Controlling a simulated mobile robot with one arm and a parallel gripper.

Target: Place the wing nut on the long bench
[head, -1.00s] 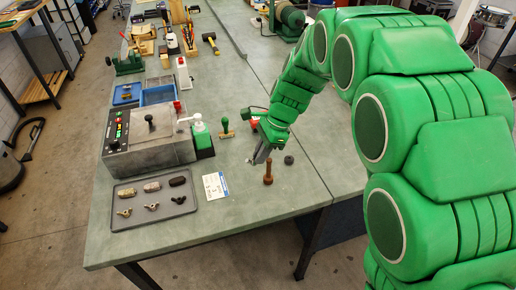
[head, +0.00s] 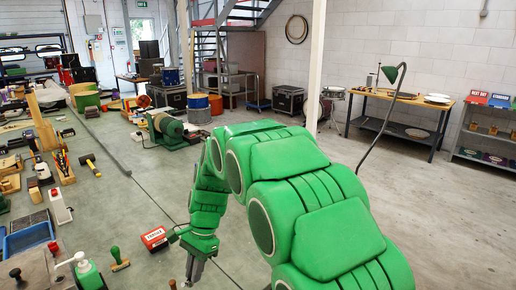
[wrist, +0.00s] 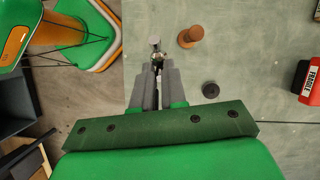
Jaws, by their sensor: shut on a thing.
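My gripper (wrist: 157,75) is shut on a small silvery wing nut (wrist: 155,43), which shows at the fingertips in the wrist view. The fingers hide part of it, so its shape is hard to make out. I cannot tell how high the nut is above the top. In the head view my gripper (head: 193,270) points down at the bottom of the picture, with the nut too small to make out.
A brown wooden peg (wrist: 190,36) and a black disc (wrist: 210,90) stand close to the right of my fingers. A red box (head: 154,238) and a green-handled stamp (head: 119,257) are farther off.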

